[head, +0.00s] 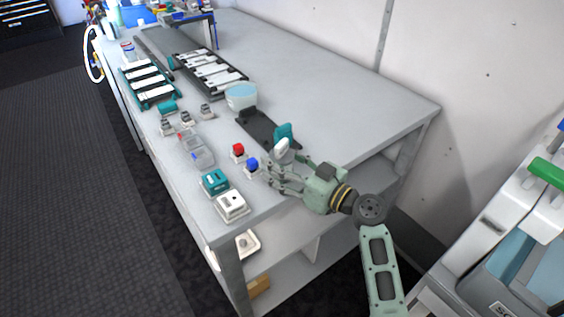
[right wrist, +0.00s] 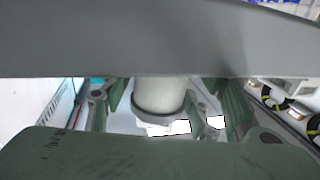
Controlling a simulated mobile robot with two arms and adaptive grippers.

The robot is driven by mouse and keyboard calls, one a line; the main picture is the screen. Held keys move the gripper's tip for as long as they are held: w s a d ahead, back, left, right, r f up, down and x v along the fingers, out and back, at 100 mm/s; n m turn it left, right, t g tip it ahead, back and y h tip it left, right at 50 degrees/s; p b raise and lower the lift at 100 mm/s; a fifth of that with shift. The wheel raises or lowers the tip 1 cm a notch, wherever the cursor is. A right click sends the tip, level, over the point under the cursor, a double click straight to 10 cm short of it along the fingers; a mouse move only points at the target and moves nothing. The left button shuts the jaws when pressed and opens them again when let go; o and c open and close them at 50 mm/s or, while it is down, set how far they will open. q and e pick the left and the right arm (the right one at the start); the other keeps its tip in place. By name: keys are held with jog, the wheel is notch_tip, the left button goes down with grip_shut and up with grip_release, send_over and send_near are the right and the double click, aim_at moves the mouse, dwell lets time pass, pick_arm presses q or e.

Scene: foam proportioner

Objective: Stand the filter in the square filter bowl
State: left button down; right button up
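A white rounded piece (head: 282,149), which I take for the filter, is at the fingertips of my right gripper (head: 275,172). In the right wrist view, a white cylinder with a dark grey collar (right wrist: 158,98) is between the green fingers of the right gripper (right wrist: 165,110); I cannot tell whether they press on it. Two small clear square bowls, one with a red mark (head: 190,138) and one with a blue mark (head: 203,158), are on the table left of the gripper. I cannot tell which is the task's bowl. My left gripper is not in view.
A red knob (head: 238,151) and a blue knob (head: 252,165) are close left of the right gripper. A teal block (head: 215,182) and white block (head: 232,206) are near the front edge. A teal piece (head: 284,132), black plate (head: 262,126) and round tub (head: 240,97) are behind. The table's right side is clear.

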jog(key=shift+o, duration=0.7)
jog(key=shift+r, duration=0.1)
jog(key=shift+s+d, duration=0.1)
jog(key=shift+d, duration=0.1)
jog(key=b+v, duration=0.2)
jog(key=v, duration=0.9)
jog(key=shift+s+b, duration=0.25)
jog(key=shift+b, duration=0.1)
